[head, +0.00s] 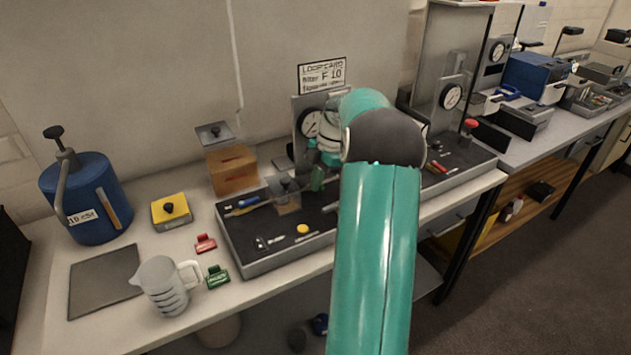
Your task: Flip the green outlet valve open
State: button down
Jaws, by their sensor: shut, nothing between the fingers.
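My teal arm rises through the middle of the head view and bends over the black-topped tray (275,258). My gripper (316,184) is small and partly hidden by my wrist. It is shut and empty, low over the back of the tray in front of a round dial gauge (309,123). A small green shape shows right at the gripper; I cannot tell whether it is the green outlet valve or part of the gripper. The valve's handle position and any contact with it cannot be made out. My elbow hides part of the panel behind.
A grey mat (100,280) lies bare. More gauge equipment stands at right.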

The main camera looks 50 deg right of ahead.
jog(key=shift+s+d+n, duration=0.15)
jog(key=shift+d+n, duration=0.05)
jog(key=shift+n, duration=0.5)
jog(key=shift+s+d+n+g, duration=0.1)
jog(key=shift+d+n+g, duration=0.1)
jog(key=shift+n+g, duration=0.35)
jog(key=shift+s+d, duration=0.2)
jog(key=shift+d, duration=0.6)
jog(key=shift+w+d, duration=0.2)
jog(key=shift+d, duration=0.7)
jog(key=shift+a, duration=0.1)
jog(key=shift+w+a, duration=0.55)
jog(key=shift+a, duration=0.05)
jog(key=shift+a, duration=0.1)
